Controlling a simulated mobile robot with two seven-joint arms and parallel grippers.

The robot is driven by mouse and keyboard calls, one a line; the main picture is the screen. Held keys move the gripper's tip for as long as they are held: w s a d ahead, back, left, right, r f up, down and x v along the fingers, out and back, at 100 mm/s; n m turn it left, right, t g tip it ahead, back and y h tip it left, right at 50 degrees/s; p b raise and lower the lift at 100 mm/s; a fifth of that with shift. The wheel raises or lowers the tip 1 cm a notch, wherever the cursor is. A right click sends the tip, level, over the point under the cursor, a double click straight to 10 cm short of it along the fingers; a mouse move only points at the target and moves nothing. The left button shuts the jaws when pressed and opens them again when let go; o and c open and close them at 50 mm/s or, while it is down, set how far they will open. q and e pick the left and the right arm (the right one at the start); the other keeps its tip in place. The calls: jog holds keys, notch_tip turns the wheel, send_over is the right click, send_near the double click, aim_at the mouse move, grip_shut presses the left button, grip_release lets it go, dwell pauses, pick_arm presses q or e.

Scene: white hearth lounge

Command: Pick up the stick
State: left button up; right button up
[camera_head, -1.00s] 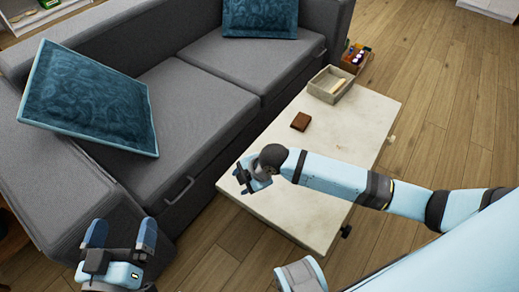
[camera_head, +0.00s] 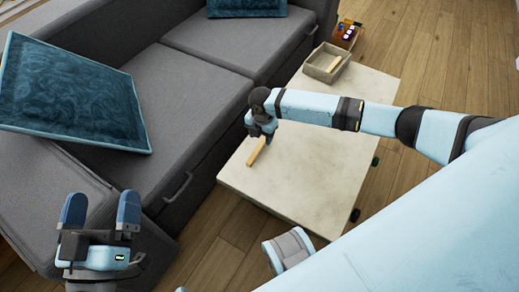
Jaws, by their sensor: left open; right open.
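A short, light wooden stick (camera_head: 257,151) shows at the near-left part of the white table (camera_head: 310,180). My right gripper (camera_head: 263,136) is open, just above the stick's far end, and covers that end. I cannot tell whether the stick lies between its fingers or whether they touch it. My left gripper (camera_head: 102,211) is open and empty, at the lower left, in front of the sofa and away from the table.
A grey tray (camera_head: 319,72) holding a light wooden piece (camera_head: 333,63) stands at the table's far end. Beyond it is a wooden box (camera_head: 345,36) with small items. The grey sofa (camera_head: 190,90) with blue cushions (camera_head: 70,98) borders the table's left. The table's near end is clear.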

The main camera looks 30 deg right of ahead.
aim_at(260, 145)
jog(key=f+b, duration=0.1)
jog(key=f, duration=0.1)
jog(key=f+b, duration=0.2)
jog(key=f, duration=0.1)
jog(key=shift+a+f, duration=0.2)
jog(key=shift+f, duration=0.05)
pick_arm(q)
jog(key=shift+g, duration=0.8)
jog(key=f, duration=0.4)
jog(key=shift+w+d+f, duration=0.15)
jog(key=shift+w+d, duration=0.05)
pick_arm(e)
grip_shut()
